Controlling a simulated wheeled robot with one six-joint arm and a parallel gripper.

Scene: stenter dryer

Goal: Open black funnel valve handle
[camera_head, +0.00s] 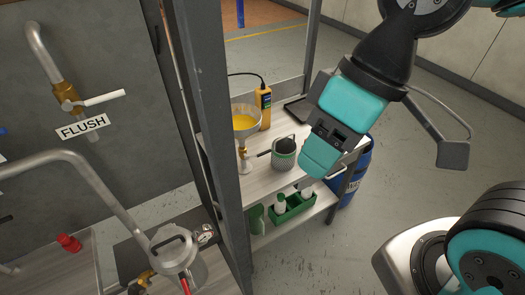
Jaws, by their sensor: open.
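A funnel (246,108) with yellow liquid in it stands on the grey shelf table behind the dark post. Below its cone is a small brass-coloured valve (243,153). A thin dark bar (264,153) shows between the valve and a grey mesh-like cup; I cannot tell for sure whether it is the black valve handle. My gripper (385,148) hangs in front of and to the right of the funnel, open and empty, apart from the valve. One dark finger shows clearly at its right; the other is mostly hidden.
The cup (284,160) with a dark top stands close to the valve. A yellow handheld device (264,106) is behind the funnel. A green caddy (292,208) sits on the lower shelf. The dark post (214,150) stands left of the table. A blue drum (354,180) is at right; open floor lies beyond.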

